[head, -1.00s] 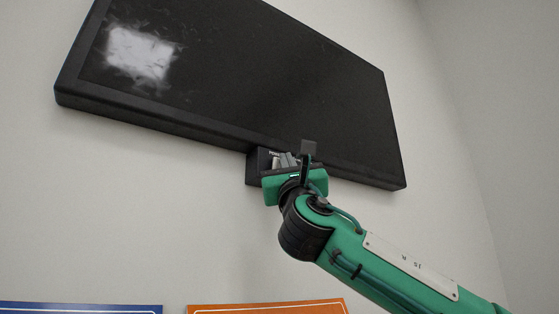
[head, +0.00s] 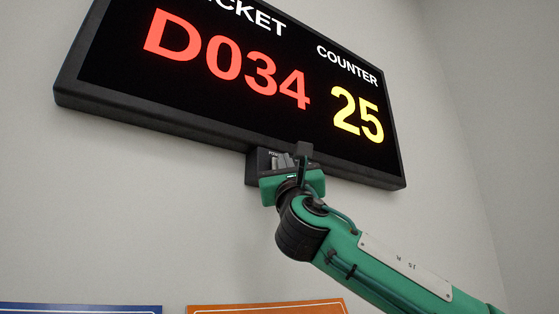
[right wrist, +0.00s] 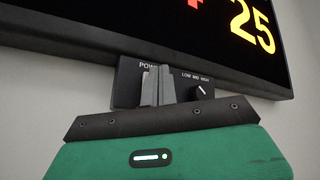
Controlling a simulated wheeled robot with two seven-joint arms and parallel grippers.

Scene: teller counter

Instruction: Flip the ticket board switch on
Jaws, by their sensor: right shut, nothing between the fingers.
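The ticket board (head: 245,75) on the wall is lit, with red "D034" and yellow "25" on black; its lower edge also shows in the right wrist view (right wrist: 120,52). Under its lower edge sits a small black switch box (head: 252,166), marked "POW…" and with a "LOW MID HIGH" knob in the right wrist view (right wrist: 126,88). My right gripper (head: 284,161) is shut and empty, its fingertips (right wrist: 157,84) at the box, in front of the power switch. The fingers hide the switch, so I cannot tell whether they touch it. My left gripper is not in view.
A round knob (right wrist: 197,92) sits on the box just right of my fingers. A blue panel (head: 80,308) and an orange panel (head: 265,307) are on the wall below. The wall around the box's left and underside is clear.

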